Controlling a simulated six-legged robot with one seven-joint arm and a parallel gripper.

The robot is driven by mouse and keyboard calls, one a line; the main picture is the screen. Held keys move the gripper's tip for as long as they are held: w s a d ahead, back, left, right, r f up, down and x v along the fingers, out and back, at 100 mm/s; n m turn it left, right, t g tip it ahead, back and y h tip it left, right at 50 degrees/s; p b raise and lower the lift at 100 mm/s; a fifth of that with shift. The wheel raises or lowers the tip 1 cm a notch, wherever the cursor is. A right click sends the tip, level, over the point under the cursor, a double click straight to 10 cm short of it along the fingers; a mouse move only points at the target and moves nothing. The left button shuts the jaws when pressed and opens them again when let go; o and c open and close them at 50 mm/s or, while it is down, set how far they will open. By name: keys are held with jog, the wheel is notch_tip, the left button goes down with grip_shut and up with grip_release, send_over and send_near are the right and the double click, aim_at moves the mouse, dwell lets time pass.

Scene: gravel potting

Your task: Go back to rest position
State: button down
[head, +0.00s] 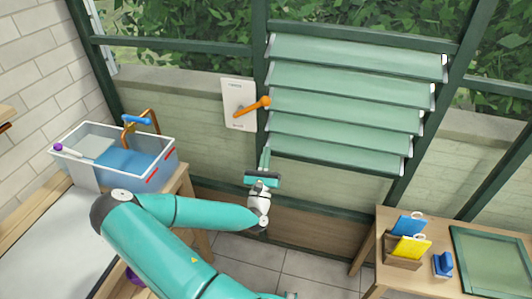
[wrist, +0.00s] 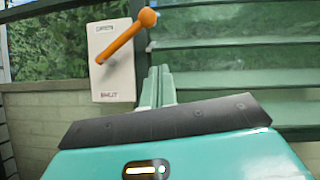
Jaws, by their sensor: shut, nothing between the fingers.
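My gripper (head: 265,158) is shut and empty, in front of the low brick wall, below and right of the orange lever. In the wrist view my gripper (wrist: 158,86) points up toward the wall, its fingers together. The orange lever (head: 252,106) is on a white plate (head: 237,101) on the wall, and slants up to the right. In the wrist view the lever (wrist: 125,38) also slants up to the right; the plate (wrist: 111,82) reads OPEN at the top and SHUT at the bottom. The fingers appear apart from the lever.
Tilted louvre slats (head: 345,100) fill the window right of the lever. A clear-walled basin (head: 160,172) with a brass tap stands at left on a wooden bench. At right, a wooden table (head: 385,225) holds blue and yellow items (head: 410,247) and a green-framed panel (head: 490,260). Tiled floor lies between.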

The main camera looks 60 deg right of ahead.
dwell(0.4)
jog(key=s+a+r+m+g+y, duration=0.2)
jog(key=a+m+g, duration=0.1)
jog(key=m+g, duration=0.6)
jog(key=s+a+r+m+g+y, duration=0.1)
jog(key=s+a+m+g+y, duration=0.15)
jog(key=m+g, duration=0.55)
jog(key=w+a+m+t+y, duration=0.25)
jog(key=a+m+y, duration=0.45)
jog(key=a+y, duration=0.55)
jog(key=w+a+r+t+y, duration=0.2)
jog(key=a+r+t, duration=0.2)
jog(key=a, duration=0.6)
jog(key=w+a+r+t+y, duration=0.2)
jog(key=a+r+t, duration=0.3)
jog(key=a, duration=0.5)
jog(key=w+a+r+n+t+y, duration=0.1)
jog(key=w+a+r+t+y, duration=0.1)
jog(key=a+r, duration=0.4)
jog(key=w+a+t, duration=0.1)
jog(key=a+t, duration=0.1)
jog(key=a, duration=0.2)
jog(key=shift+a+r+t+y, duration=0.2)
jog(key=shift+a+t+y, duration=0.15)
jog(key=shift+y, duration=0.05)
jog(key=shift+a, duration=0.2)
